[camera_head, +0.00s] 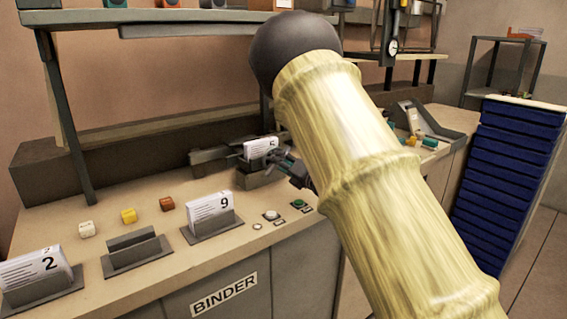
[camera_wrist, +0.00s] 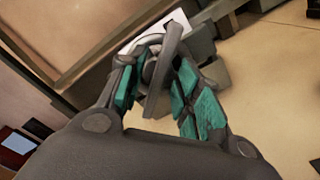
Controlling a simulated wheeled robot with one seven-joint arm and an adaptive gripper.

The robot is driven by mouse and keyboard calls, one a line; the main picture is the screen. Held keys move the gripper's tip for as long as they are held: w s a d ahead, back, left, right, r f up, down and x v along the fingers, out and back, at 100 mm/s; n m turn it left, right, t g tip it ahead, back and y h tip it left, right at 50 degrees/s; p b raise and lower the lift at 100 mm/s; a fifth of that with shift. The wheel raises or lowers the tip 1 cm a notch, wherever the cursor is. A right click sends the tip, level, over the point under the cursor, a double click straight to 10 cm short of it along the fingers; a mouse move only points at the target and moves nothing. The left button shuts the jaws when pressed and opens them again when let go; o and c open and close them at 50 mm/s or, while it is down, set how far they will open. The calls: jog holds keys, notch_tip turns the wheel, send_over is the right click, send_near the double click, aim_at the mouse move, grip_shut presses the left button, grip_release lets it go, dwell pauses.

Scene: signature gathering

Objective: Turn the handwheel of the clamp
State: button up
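The clamp stands on the bench beyond the front row of card holders, holding a white card (camera_head: 259,147) marked 5. In the wrist view the dark grey handwheel (camera_wrist: 163,75) shows nearly edge-on, as a thin rim between my two fingers. My gripper (camera_head: 287,165) is at the clamp's right end in the head view, partly hidden by my arm. In the wrist view my gripper (camera_wrist: 158,68) has its teal-padded fingers on either side of the handwheel. The right finger overlaps the rim in the picture. I cannot tell whether the pads press on it.
Card holders marked 2 (camera_head: 45,268) and 9 (camera_head: 210,207) and an empty holder (camera_head: 136,250) line the bench front. Small cubes lie behind them. A green button (camera_head: 298,203) is close to my gripper. A shelf (camera_head: 180,17) overhangs the back. Blue stacked crates (camera_head: 505,180) stand at right.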

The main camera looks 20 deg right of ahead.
jog(key=shift+f, duration=0.1)
grip_shut()
jog(key=shift+m, duration=0.3)
jog(key=shift+f+m+b, duration=0.2)
jog(key=shift+m+b, duration=0.5)
jog(key=shift+m, duration=1.9)
jog(key=shift+f+m+b, duration=0.15)
jog(key=shift+m+b, duration=0.6)
jog(key=shift+m, duration=1.85)
jog(key=shift+f+m+b, duration=0.2)
jog(key=shift+m+b, duration=0.5)
jog(key=shift+m, duration=1.9)
